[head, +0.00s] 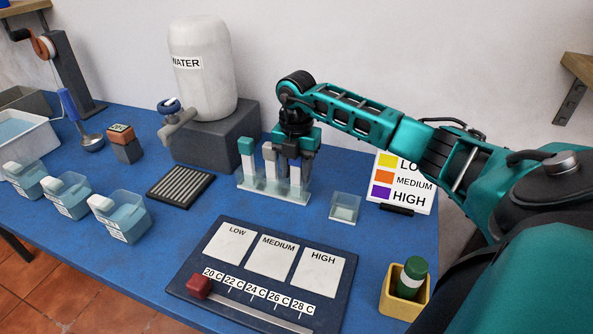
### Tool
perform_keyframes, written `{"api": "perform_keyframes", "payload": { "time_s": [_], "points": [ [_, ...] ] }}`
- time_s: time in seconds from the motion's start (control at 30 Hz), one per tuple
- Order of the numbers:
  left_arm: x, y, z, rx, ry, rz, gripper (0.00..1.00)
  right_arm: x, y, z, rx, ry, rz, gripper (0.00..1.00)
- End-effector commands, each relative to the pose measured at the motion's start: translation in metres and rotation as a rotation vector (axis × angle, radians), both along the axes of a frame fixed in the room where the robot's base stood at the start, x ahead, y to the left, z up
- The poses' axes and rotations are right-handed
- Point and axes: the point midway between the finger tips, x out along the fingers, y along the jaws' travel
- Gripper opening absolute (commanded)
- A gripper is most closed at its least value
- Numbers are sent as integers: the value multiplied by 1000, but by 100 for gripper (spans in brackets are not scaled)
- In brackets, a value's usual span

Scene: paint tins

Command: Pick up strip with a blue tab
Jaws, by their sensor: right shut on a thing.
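A clear rack (258,190) on the blue table holds upright white strips. The left strip (246,165) has a teal-green tab on top. The middle strip (270,160) has a pale, whitish tab. My right gripper (294,155) reaches down from above over the rack's right end. It is shut on the right strip (296,178), whose lower part still stands in the rack. The gripper covers that strip's top, so its tab colour is hidden. No blue tab shows. My left gripper is not in view.
A water tank (203,75) on a grey block stands behind the rack. A LOW/MEDIUM/HIGH board (232,275) lies in front. Several clear containers (120,216) stand left; a yellow holder (393,303) is front right.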

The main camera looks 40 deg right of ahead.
Motion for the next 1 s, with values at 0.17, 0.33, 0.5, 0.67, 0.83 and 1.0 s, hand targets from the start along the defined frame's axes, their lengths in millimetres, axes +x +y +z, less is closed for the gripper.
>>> {"api": "perform_keyframes", "payload": {
  "time_s": [0.17,0.33,0.5,0.67,0.83,1.0],
  "points": [
    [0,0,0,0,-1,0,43,0,0,0,-1,0,0,11],
    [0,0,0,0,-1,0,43,0,0,1,0,-1,0,11],
    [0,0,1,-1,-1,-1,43,0,-1,11,-1,-2,0,11],
    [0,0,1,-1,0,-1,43,1,0,33,0,-4,1,11],
    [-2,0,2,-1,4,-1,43,1,0,69,-1,-6,0,11],
    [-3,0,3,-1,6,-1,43,1,0,110,0,-7,0,11]
  ]
}}
